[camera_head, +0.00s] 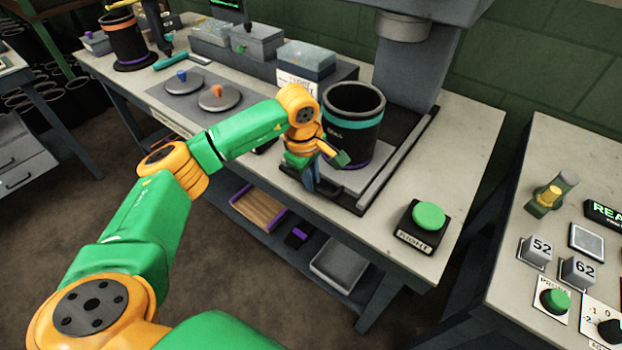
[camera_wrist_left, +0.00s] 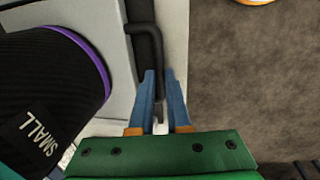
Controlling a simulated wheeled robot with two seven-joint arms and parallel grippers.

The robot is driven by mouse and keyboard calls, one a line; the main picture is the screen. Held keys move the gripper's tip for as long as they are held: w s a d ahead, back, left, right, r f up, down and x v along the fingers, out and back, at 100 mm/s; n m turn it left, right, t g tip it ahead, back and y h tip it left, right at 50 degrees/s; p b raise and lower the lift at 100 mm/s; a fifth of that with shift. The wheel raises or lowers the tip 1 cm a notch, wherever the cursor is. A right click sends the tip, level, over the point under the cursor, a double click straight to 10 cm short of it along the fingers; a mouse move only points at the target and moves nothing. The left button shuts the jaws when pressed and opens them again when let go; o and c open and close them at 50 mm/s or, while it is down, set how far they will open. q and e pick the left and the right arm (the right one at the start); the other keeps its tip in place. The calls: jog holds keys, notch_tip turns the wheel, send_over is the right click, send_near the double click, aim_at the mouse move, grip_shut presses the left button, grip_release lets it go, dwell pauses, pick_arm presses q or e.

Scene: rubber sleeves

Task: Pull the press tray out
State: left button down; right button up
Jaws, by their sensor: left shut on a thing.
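The press tray (camera_head: 362,181) is a light grey plate under the press. A black sleeve (camera_head: 352,112) with a teal band and a purple lower edge stands upright on it. The sleeve also shows in the left wrist view (camera_wrist_left: 45,95), with a label reading SMALL. My left gripper (camera_head: 314,183) is at the tray's front edge. In the left wrist view its blue fingers (camera_wrist_left: 160,80) are shut on the dark tray handle (camera_wrist_left: 134,55). The arm and hand hide part of the tray front. My right gripper is not in view.
The press column (camera_head: 415,70) rises behind the sleeve. A green button (camera_head: 429,215) on a box marked RIGHT sits right of the tray. Two lidded discs (camera_head: 219,97) and grey bins (camera_head: 256,46) are to the left. Open floor lies in front of the bench.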

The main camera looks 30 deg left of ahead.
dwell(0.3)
pick_arm(q)
jog(key=c, duration=0.9)
grip_release()
jog(key=r, duration=0.2)
jog(key=s+r, duration=0.1)
jog(key=r, duration=0.1)
jog(key=r+b, duration=0.1)
jog(key=r, duration=0.2)
jog(key=shift+s+a, duration=0.1)
jog(key=shift+s, duration=0.05)
